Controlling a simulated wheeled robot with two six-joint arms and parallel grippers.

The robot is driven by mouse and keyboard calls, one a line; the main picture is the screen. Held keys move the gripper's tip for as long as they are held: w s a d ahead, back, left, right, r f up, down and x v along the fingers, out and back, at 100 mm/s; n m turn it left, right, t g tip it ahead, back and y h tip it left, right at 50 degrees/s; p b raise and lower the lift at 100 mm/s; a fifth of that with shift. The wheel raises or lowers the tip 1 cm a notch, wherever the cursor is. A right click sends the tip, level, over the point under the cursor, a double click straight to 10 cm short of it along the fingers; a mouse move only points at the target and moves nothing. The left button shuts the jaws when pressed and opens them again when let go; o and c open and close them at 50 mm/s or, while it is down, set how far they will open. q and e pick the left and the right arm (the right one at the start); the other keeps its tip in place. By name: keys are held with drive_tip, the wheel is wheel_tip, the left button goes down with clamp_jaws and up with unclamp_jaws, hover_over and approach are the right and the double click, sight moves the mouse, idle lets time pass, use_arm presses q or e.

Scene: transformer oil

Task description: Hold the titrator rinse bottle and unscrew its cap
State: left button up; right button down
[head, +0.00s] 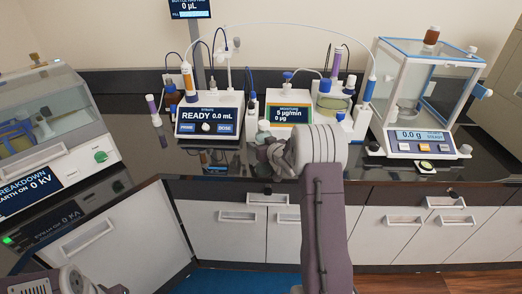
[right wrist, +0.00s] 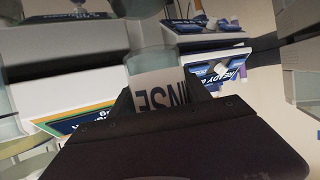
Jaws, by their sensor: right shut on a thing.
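The rinse bottle (right wrist: 160,88) shows in the right wrist view as a pale, translucent body with a white label reading part of "RINSE" upside down. My right gripper (right wrist: 172,100) is shut around it at the label. In the head view my right gripper (head: 272,156) is at the counter's front edge, before the titrator (head: 209,117) and the moisture meter (head: 289,115). There the wrist and fingers hide most of the bottle. My left gripper is not in view; only part of my left arm shows at the bottom left.
A glass-walled balance (head: 422,140) stands at the right. A breakdown tester (head: 40,130) stands at the left. A purple-labelled vial (head: 153,108) is left of the titrator. Tubing arches above the instruments. The dark counter between titrator and tester is mostly free.

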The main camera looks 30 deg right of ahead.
wheel_tip(320, 180, down, 2)
drive_tip(key=shift+w+d+f, duration=0.1)
drive_tip(key=shift+w+f, duration=0.05)
drive_tip(key=c, duration=0.5)
unclamp_jaws()
drive_tip(key=shift+f, duration=0.15)
